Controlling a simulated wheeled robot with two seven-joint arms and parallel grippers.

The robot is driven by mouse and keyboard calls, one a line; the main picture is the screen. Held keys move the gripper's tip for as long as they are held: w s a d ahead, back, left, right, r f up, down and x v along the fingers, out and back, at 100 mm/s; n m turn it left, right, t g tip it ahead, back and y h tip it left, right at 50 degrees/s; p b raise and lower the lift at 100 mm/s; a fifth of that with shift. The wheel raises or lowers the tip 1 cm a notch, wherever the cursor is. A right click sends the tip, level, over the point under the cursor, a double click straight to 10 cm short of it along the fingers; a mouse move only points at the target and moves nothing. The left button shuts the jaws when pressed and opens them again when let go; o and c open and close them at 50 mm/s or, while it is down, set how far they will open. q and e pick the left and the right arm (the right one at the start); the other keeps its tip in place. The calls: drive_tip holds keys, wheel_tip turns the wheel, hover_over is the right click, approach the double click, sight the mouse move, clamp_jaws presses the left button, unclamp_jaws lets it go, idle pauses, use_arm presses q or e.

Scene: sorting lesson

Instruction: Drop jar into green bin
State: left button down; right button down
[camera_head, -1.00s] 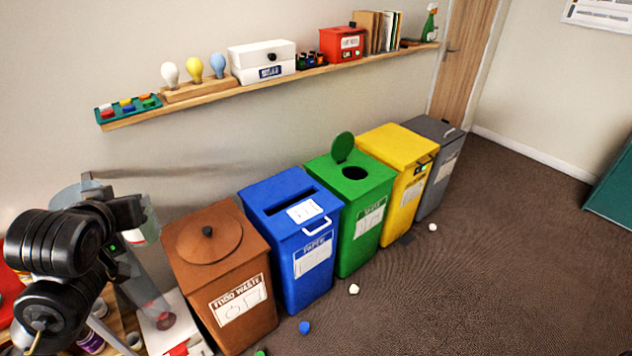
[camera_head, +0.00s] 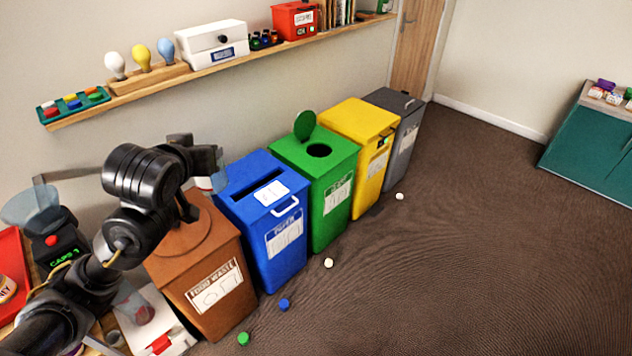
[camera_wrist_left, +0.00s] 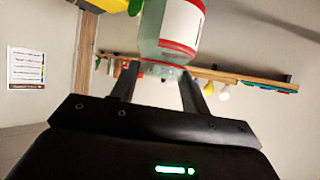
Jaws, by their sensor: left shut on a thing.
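My left gripper (camera_head: 212,162) is shut on the jar and holds it in the air over the brown and blue bins. In the head view the jar (camera_head: 219,181) is partly hidden behind the gripper. In the left wrist view the jar (camera_wrist_left: 172,28) is pale green and see-through, with a white label edged in red, between the fingertips (camera_wrist_left: 158,70). The green bin (camera_head: 338,197) stands to the right of the jar, beyond the blue bin. Its round top hole is uncovered and its round lid (camera_head: 305,125) stands up at the back. My right gripper is not in view.
The blue bin (camera_head: 280,240) stands between the brown bin (camera_head: 212,285) and the green one. The yellow bin (camera_head: 372,155) and grey bin (camera_head: 405,130) are farther right. A wall shelf (camera_head: 225,67) runs above. Several bottle caps lie on the open floor.

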sight(207, 192)
use_arm(q)
drive_tip(key=shift+f, duration=0.1)
idle(0.3)
drive_tip(key=shift+f, duration=0.25)
drive_tip(key=f, duration=0.2)
drive_tip(key=s+f+b, duration=0.1)
drive_tip(key=f, duration=0.2)
drive_tip(key=f+b, duration=0.1)
drive_tip(key=f, duration=0.2)
drive_tip(key=shift+s+a+f, duration=0.1)
drive_tip(key=shift+s+a, duration=0.1)
drive_tip(key=shift+s, duration=0.1)
drive_tip(key=shift+s+f, duration=0.1)
drive_tip(key=shift+f, duration=0.2)
drive_tip(key=shift+d, duration=0.15)
